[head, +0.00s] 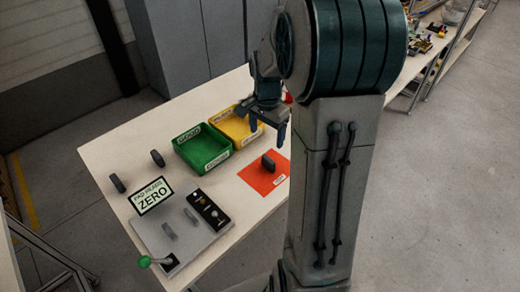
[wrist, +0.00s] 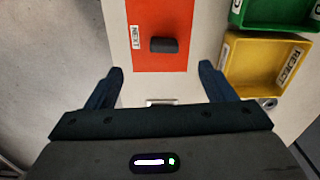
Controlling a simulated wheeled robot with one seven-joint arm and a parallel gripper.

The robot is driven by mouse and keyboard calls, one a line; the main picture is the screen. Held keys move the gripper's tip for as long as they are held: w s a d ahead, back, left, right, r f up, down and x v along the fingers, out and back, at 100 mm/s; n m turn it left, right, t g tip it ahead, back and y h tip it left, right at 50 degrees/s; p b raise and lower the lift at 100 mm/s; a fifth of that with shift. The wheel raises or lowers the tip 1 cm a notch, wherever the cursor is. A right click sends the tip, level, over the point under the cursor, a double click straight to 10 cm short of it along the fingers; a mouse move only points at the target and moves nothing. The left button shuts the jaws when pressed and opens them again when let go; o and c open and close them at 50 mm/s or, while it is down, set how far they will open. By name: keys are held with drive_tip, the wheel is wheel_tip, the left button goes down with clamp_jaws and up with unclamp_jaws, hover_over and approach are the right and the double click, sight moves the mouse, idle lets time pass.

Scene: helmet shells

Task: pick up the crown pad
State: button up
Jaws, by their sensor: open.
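A dark, rounded pad, likely the crown pad (head: 268,163), stands on an orange-red mat (head: 254,180) near the table's right edge. The pad also shows in the wrist view (wrist: 164,45), alone on the mat beside a label reading NEXT. My gripper (head: 266,131) is open and empty, above the table by the mat. In the wrist view its two fingers (wrist: 161,70) are spread wide, and the pad lies beyond the fingertips, between their lines. Nothing touches the pad. No mark on it names it.
A green bin (head: 203,148) and a yellow bin marked REJECT (wrist: 262,62) stand beside the mat. Two more dark pads (head: 117,183) (head: 157,158) stand at the table's left. A grey fixture plate (head: 180,240) with a ZERO sign (head: 151,197) is at the front.

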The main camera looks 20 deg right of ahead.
sight(269, 159)
drive_tip(key=shift+m, duration=0.9)
drive_tip(key=f, duration=0.3)
drive_tip(key=w+d+f, duration=0.1)
drive_tip(key=f, duration=0.2)
drive_tip(key=d+f, duration=0.1)
drive_tip(key=f, duration=0.3)
drive_tip(key=shift+w+p, duration=0.35)
drive_tip(key=shift+a+f+p, duration=0.1)
drive_tip(key=shift+f+p, duration=0.4)
drive_tip(key=shift+f, duration=2.25)
drive_tip(key=c, duration=1)
